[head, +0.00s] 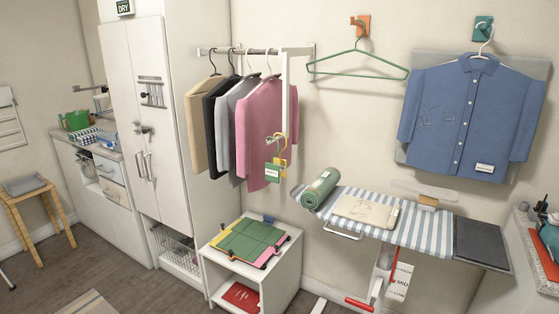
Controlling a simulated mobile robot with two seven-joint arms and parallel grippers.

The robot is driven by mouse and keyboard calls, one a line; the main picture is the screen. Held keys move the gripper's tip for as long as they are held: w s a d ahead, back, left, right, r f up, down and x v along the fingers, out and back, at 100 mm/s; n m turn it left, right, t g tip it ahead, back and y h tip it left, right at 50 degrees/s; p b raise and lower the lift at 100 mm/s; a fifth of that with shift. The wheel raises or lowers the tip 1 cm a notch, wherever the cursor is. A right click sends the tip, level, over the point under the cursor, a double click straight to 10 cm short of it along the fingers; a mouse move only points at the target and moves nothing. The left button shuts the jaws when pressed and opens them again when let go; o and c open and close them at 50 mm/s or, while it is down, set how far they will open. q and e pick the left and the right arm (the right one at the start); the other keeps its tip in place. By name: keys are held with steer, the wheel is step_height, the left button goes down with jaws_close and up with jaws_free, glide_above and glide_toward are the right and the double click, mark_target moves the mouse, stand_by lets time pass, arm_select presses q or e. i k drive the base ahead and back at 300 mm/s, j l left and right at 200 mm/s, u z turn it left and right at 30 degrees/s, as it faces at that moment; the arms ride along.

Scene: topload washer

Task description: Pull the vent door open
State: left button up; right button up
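A tall white cabinet (128,75) with a DRY sign (124,8) on top stands at the left in the head view. Its two doors look closed. The right door carries a small dark-framed slatted vent panel (151,91), which looks shut. Below it are a dark latch (143,128) and two upright bar handles (144,165). I cannot tell for sure which part is the vent door. Neither of my grippers shows in the head view.
A striped ironing board (428,230) stands at the right. A wooden stool (38,195) is at the left. Floor before the cabinet is clear.

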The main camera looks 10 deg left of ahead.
mark_target(147, 40)
steer(key=i+j+u, duration=0.15)
steer(key=i+u, duration=0.5)
steer(key=u, duration=0.25)
steer(key=i+l+u, duration=0.1)
steer(key=i+u, duration=0.25)
steer(key=u, duration=0.15)
steer(key=i+j, duration=0.15)
steer(key=i, duration=0.3)
steer(key=i+j+z, duration=0.15)
steer(key=i, duration=0.25)
steer(key=i+j, duration=0.2)
steer(key=i, duration=0.25)
